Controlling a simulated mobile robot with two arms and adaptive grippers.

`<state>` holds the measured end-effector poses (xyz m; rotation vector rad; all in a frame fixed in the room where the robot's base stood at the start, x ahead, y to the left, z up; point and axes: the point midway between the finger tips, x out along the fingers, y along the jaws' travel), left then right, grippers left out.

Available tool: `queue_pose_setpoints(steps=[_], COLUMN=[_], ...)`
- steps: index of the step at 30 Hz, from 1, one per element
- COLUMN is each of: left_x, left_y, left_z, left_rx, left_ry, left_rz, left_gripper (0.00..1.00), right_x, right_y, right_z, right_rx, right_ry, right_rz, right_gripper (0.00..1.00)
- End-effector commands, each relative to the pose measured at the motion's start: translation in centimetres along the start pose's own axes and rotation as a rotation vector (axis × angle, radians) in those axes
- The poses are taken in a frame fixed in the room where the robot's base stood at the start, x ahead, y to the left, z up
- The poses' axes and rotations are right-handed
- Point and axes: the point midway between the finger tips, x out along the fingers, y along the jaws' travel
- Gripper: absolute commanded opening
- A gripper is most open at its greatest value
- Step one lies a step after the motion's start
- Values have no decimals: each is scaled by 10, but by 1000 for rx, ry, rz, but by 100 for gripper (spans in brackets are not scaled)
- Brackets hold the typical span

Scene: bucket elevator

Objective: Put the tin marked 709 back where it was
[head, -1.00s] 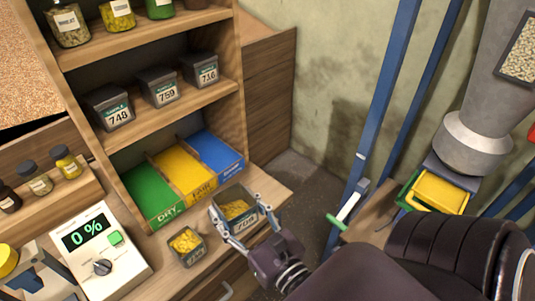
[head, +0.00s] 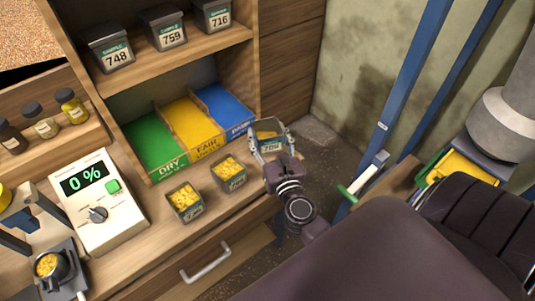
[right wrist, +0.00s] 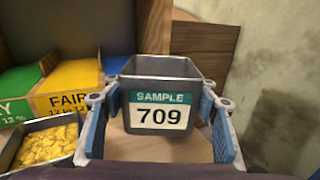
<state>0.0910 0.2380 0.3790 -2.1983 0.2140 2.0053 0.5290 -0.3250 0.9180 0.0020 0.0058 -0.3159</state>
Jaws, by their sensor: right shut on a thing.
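The grey tin marked 709 (head: 271,145) is between the fingers of my right gripper (head: 270,138), near the counter's right end, just right of the blue bin. The right wrist view shows the tin (right wrist: 158,117) upright, its green and white label facing me, with a finger of the gripper (right wrist: 160,105) at each side. I cannot tell whether its base touches the counter, and its contents are unclear. Similar tins marked 748 (head: 116,56), 759 (head: 171,36) and 716 (head: 217,18) stand in a row on the shelf above. My left gripper is not in view.
Two tins of yellow pieces, a left one (head: 185,201) and a right one (head: 229,172), stand on the counter. Behind are the green (head: 152,143), yellow (head: 190,126) and blue (head: 222,108) bins. A meter (head: 98,200) reads 0 %. A blue post (head: 400,90) rises at right.

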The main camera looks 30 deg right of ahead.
Motion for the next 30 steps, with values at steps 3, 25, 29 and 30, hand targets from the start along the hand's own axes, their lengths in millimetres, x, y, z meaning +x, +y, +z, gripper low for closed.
queue_pose_setpoints(steps=[3, 25, 29, 30], left_x=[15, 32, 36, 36], left_y=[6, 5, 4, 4], left_z=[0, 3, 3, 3], left_rx=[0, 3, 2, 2], left_ry=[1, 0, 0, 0], left_rz=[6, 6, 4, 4], left_gripper=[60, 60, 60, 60], right_x=[1, 1, 1, 0], right_y=[0, 0, 0, 0], right_z=[-23, -72, -76, -76], right_rx=[-4, 0, 0, 0], right_ry=[-3, -4, -4, -3], right_rz=[2, 0, 0, 0], right_gripper=[22, 22, 22, 56])
